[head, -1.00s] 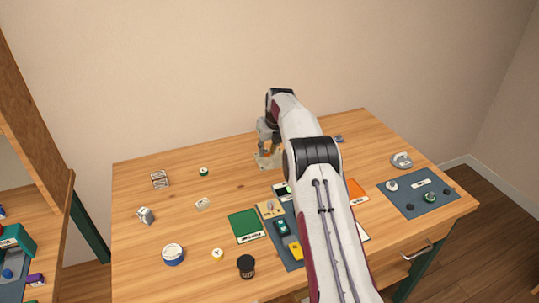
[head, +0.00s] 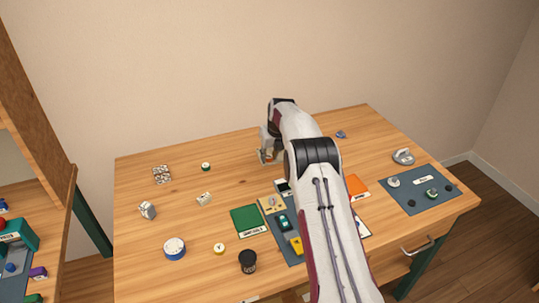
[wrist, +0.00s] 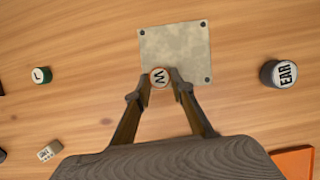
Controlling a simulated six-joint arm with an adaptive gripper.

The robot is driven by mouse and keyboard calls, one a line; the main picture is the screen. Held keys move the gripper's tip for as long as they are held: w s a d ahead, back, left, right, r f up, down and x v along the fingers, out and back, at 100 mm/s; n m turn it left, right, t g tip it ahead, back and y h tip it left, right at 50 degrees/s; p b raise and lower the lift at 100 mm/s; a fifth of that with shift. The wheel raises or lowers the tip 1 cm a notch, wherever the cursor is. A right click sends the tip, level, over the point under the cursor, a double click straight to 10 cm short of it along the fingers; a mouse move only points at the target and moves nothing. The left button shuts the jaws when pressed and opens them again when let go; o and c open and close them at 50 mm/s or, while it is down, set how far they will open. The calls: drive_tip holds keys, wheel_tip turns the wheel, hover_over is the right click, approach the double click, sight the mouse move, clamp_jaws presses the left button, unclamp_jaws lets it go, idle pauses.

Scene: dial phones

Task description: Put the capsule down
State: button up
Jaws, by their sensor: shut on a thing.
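The capsule (wrist: 159,77) is a small round piece with a white top marked W and a reddish-brown rim. My gripper (wrist: 160,79) is shut on it, one finger on each side. In the wrist view it overlaps the lower edge of a pale metal plate (wrist: 178,45) with dark corner screws. I cannot tell whether it touches the plate or the table. In the head view my gripper (head: 266,155) is at the back middle of the table, and the capsule is too small there to make out clearly.
A dark cylinder marked EAR (wrist: 284,74) stands right of the plate. A green-rimmed disc (wrist: 41,75) lies to the left, with a small white block (wrist: 50,151) below it. A green card (head: 247,221) and a blue-grey mat (head: 418,188) lie nearer the front.

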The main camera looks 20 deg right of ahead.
drive_tip(key=o, duration=1)
drive_tip(key=shift+o, duration=0.2)
drive_tip(key=shift+r, duration=0.1)
drive_tip(key=v, duration=1.2)
drive_tip(key=shift+r, duration=0.1)
